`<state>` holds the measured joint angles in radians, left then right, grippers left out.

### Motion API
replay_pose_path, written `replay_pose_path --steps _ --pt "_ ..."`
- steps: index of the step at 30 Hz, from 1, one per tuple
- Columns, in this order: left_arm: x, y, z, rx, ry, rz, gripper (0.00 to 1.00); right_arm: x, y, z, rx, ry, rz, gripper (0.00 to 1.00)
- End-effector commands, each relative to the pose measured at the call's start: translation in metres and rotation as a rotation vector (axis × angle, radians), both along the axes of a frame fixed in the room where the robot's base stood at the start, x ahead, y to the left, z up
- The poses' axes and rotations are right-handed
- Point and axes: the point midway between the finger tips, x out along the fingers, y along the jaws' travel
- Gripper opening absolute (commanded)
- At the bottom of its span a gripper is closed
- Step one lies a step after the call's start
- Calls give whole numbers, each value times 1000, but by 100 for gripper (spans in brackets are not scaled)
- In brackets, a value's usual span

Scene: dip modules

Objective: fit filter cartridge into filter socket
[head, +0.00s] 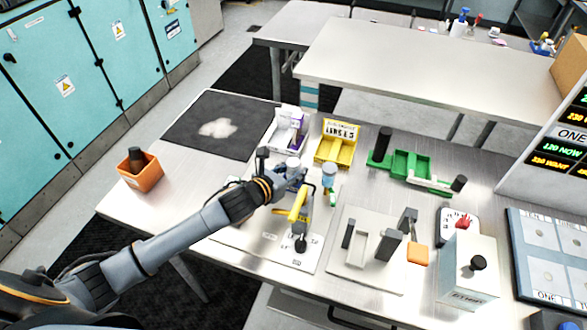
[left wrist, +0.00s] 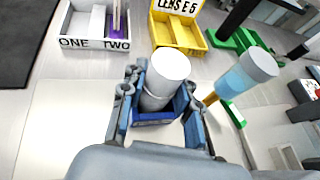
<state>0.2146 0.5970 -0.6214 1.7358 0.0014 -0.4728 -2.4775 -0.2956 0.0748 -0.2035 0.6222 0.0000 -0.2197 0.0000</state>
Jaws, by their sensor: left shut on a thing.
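My left gripper (head: 288,182) is shut on a white cylinder, which I take to be the filter cartridge (head: 293,162). In the left wrist view the cartridge (left wrist: 167,72) stands between the two blue-grey fingers (left wrist: 160,118), its round end toward the camera. A dark blue part (left wrist: 152,118) shows around its lower end; I cannot tell whether this is the filter socket or whether the cartridge is seated in it. A separate pale-blue and white cylinder (left wrist: 248,75) on an orange stem stands to the right, apart from the gripper. My right gripper is not in view.
A white two-slot holder (head: 283,138) and a yellow tray (head: 335,152) stand behind the gripper. A yellow handle (head: 299,207) is close in front. A green fixture (head: 405,165) and a grey plate (head: 345,272) lie to the right. An orange bin (head: 140,178) is at left.

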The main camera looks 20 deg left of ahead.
Motion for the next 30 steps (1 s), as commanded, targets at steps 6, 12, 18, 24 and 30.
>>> replay_pose_path --steps 6,12,18,24,30 --pt "0 0 -1 -1 -2 0 0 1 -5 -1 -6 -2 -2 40" --pt "0 0 -2 0 -1 0 54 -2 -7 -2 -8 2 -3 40" --pt "0 0 -2 0 -1 0 54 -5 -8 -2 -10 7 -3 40" --pt "-4 1 2 0 -1 -1 54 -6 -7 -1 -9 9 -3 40" --pt "-29 9 12 2 -2 -3 54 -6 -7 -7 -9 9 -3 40"
